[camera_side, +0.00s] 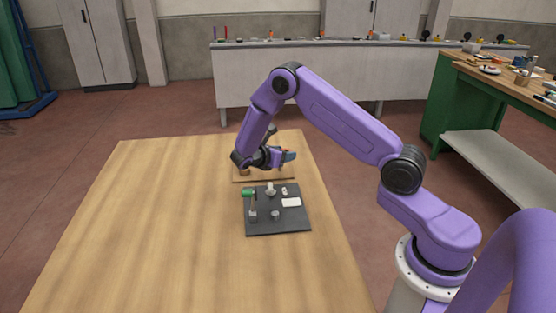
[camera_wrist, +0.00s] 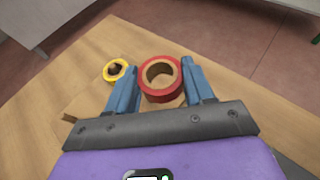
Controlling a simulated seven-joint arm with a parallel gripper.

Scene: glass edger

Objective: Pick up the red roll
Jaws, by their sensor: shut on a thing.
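The red roll (camera_wrist: 161,96), a ring of tape with a brown core, sits between the two blue fingers of my gripper (camera_wrist: 161,82) in the wrist view. The fingers are shut on its outer sides. In the side view my gripper (camera_side: 288,156) is above the far right part of the wooden table, over a small wooden board (camera_side: 262,177). The roll is too small and covered to make out clearly there.
A yellow roll (camera_wrist: 106,73) stands to the left of the red roll in the wrist view, around a peg. In the side view a dark plate (camera_side: 262,227) with several small fixtures lies in front of the board. The table's left side (camera_side: 130,230) is clear.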

